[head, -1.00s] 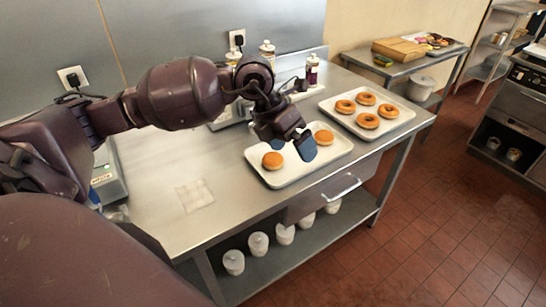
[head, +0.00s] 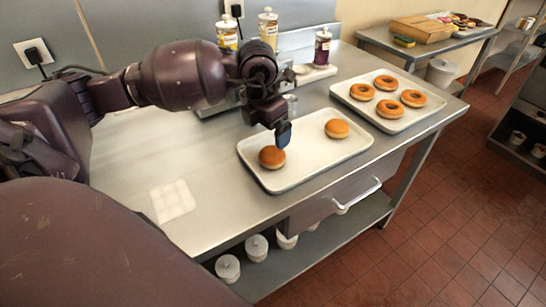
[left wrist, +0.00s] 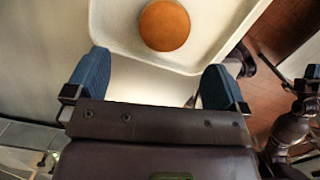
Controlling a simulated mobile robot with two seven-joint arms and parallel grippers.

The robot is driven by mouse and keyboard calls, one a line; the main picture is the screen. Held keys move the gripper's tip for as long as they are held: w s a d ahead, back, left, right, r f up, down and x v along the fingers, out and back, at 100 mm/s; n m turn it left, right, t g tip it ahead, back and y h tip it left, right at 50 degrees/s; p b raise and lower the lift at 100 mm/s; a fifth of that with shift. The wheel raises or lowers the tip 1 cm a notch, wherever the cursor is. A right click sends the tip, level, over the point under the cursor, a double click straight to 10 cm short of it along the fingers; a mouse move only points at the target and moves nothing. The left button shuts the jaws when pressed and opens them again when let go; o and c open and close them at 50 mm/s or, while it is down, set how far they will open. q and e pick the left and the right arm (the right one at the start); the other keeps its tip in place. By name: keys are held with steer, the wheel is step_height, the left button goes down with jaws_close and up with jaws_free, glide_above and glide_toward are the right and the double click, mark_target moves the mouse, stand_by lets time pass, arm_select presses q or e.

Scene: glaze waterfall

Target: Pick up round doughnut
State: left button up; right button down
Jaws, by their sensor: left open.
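A round doughnut without a hole (head: 272,157) lies at the near left of the closer white tray (head: 292,176). A second round doughnut (head: 337,128) lies toward the tray's far right. My left gripper (head: 284,134) is just above the tray, close to the nearer doughnut and apart from it. In the left wrist view one round doughnut (left wrist: 164,25) shows beyond the open blue fingertips (left wrist: 152,82), with nothing between them. The right gripper is not in view.
A second white tray (head: 431,101) holds several ring doughnuts at the right. Bottles (head: 268,28) stand at the back near the wall. The steel table (head: 215,165) is mostly clear left of the near tray, except for a pale square (head: 172,201).

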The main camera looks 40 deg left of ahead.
mark_target(272, 152)
arm_select(q)
steer(key=f, duration=0.3)
steer(key=shift+w+f, duration=0.15)
steer(key=shift+w, duration=0.1)
steer(key=shift+w+d+f, duration=0.1)
steer(key=shift+d+f, duration=0.1)
steer(key=shift+f, duration=1.1)
steer(key=shift+w+d+f, duration=0.1)
steer(key=shift+d+f, duration=0.1)
steer(key=shift+f, duration=1.1)
steer(key=c, duration=0.9)
